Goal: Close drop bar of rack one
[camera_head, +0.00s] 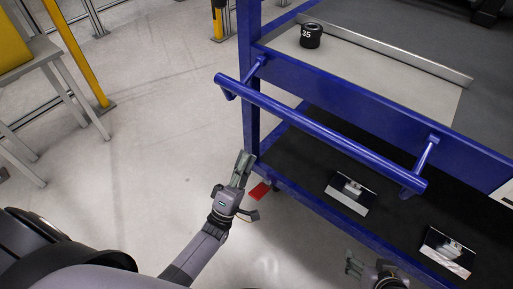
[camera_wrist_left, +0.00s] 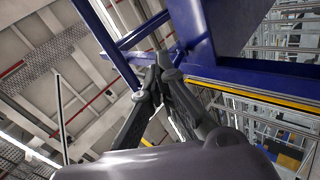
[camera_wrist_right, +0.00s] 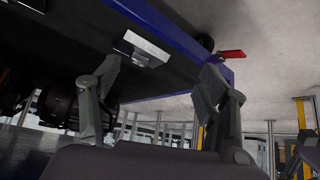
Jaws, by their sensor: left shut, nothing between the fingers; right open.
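The blue rack (camera_head: 340,98) stands at the right in the head view. Its drop bar (camera_head: 320,132) is a blue round bar on two short arms, standing out from the rack's front below the upper shelf. My left gripper (camera_head: 243,164) is shut and empty, pointing up beside the rack's left post, below the bar's left end and apart from it. In the left wrist view, its closed fingers (camera_wrist_left: 162,64) point up toward blue rack parts. My right gripper (camera_head: 367,266) is low at the rack's lower front edge. In the right wrist view, its fingers (camera_wrist_right: 158,82) are spread and empty.
A black cylinder marked 35 (camera_head: 311,35) stands on the upper shelf. Two box-like items (camera_head: 351,193) (camera_head: 447,252) lie on the dark lower shelf. A red pedal-like part (camera_head: 259,190) sits near the floor by the left post. Open floor (camera_head: 150,140) lies left of the rack.

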